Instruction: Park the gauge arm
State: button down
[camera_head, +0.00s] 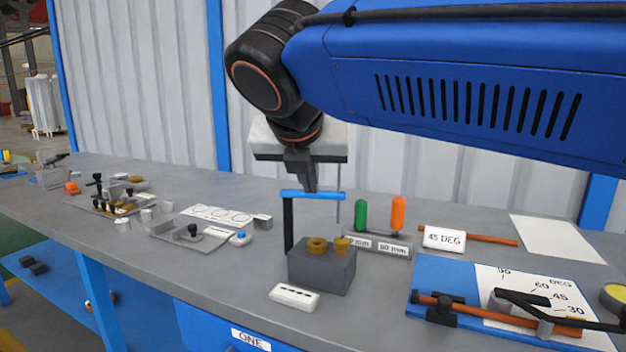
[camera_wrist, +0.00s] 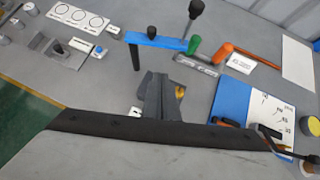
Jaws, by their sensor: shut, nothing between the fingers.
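The gauge arm (camera_head: 318,195) is a blue bar on a black post (camera_head: 288,225) at the left of a grey block (camera_head: 320,270). A thin grey rod (camera_head: 338,212) hangs at its right end, above the block's right brass piece (camera_head: 342,244); a brass ring (camera_head: 317,244) sits left of it. My gripper (camera_head: 312,188) is shut and empty, its tip close to the blue bar; I cannot tell whether they touch. In the wrist view the blue bar (camera_wrist: 157,41) crosses above my dark fingers (camera_wrist: 162,92), which hide much of the block.
A small rack with green (camera_head: 361,215) and orange (camera_head: 398,212) handles stands just right of the arm. A white slotted piece (camera_head: 294,296) lies in front of the block. A blue angle board (camera_head: 425,290) lies at right. Fixtures (camera_head: 115,200) crowd the left; a wall stands behind.

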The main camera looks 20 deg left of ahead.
jog(key=w+a+f, duration=0.1)
jog(key=w+f, duration=0.4)
jog(key=w, duration=0.4)
jog(key=shift+a, duration=0.4)
jog(key=shift+w+d, duration=0.1)
